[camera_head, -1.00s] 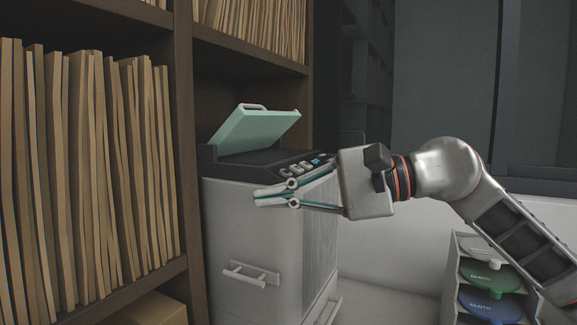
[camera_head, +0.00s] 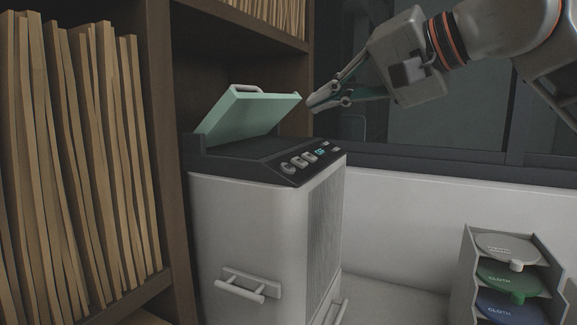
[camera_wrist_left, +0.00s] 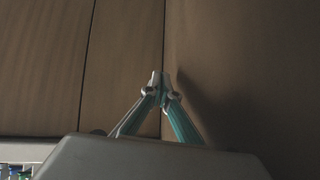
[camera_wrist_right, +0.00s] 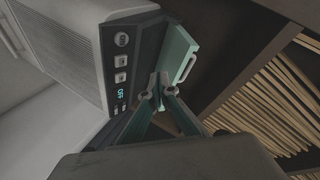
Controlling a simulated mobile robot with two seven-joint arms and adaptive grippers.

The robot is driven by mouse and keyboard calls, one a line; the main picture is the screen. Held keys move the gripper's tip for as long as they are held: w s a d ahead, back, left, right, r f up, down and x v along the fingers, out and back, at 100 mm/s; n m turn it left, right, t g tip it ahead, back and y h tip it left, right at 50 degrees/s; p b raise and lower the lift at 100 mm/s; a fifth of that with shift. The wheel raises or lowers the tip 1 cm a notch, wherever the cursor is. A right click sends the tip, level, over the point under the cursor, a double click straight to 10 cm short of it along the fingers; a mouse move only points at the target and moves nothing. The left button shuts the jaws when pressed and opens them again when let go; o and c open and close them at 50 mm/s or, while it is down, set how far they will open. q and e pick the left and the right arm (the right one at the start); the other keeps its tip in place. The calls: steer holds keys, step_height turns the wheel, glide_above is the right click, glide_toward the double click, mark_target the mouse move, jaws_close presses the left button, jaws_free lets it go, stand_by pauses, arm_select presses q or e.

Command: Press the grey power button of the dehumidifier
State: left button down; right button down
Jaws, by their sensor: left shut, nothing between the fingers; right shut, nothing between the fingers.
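The dehumidifier (camera_head: 262,215) is a pale grey cabinet with a dark top and a raised green lid (camera_head: 248,115). Its sloping control panel (camera_head: 290,178) has several grey buttons and a lit blue display (camera_head: 320,150). My left gripper (camera_wrist_left: 158,78) is shut and empty near brown wooden surfaces, outside the head view.
A brown shelf (camera_head: 172,190) with files (camera_head: 75,170) stands close on the left of the dehumidifier. A grey rack (camera_head: 465,270) with cloth-labelled discs stands at the lower right. A dark window ledge (camera_head: 450,163) runs behind.

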mark_target(288, 168)
arm_select(q)
steer(key=shift+f, duration=0.1)
arm_select(e)
steer(key=shift+f, duration=0.1)
